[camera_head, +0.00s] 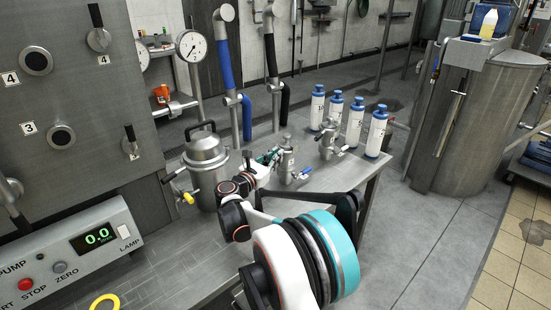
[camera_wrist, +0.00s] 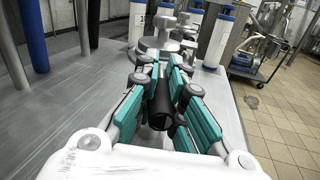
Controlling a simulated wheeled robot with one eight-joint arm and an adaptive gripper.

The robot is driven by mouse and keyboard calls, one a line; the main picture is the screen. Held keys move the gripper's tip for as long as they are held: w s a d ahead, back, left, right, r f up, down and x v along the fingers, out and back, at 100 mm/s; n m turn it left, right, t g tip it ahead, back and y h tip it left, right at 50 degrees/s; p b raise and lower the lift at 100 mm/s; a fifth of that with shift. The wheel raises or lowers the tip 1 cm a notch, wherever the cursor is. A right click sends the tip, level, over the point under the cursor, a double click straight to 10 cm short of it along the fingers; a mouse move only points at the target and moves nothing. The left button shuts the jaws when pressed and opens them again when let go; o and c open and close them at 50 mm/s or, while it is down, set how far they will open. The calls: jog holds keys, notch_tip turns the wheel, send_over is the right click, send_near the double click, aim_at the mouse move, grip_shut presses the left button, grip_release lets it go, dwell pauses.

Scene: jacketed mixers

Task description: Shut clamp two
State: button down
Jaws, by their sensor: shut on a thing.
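My gripper (camera_head: 266,160) reaches over the steel bench beside the nearer metal fitting (camera_head: 287,158), which has a small blue-ended lever. In the wrist view, the teal fingers of my gripper (camera_wrist: 162,98) are shut on a dark cylindrical handle (camera_wrist: 161,106) between them. A metal body (camera_wrist: 152,52) stands just beyond the fingertips. A second metal fitting (camera_head: 328,138) stands farther back on the bench. No number for clamp two is readable on these fittings, so I cannot tell which one it is. The fingers hide most of what the handle joins.
A lidded steel vessel (camera_head: 206,165) stands on the bench left of my gripper. Several white bottles with blue caps (camera_head: 376,132) line the bench's far side. Blue (camera_head: 223,65) and black hoses rise behind. A control box (camera_head: 75,255) is at lower left.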

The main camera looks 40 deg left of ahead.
jog(key=shift+f, duration=0.15)
jog(key=c, duration=1.7)
grip_release()
jog(key=shift+o, duration=0.3)
jog(key=shift+a, duration=0.15)
jog(key=s+d, duration=0.1)
jog(key=s, duration=1.1)
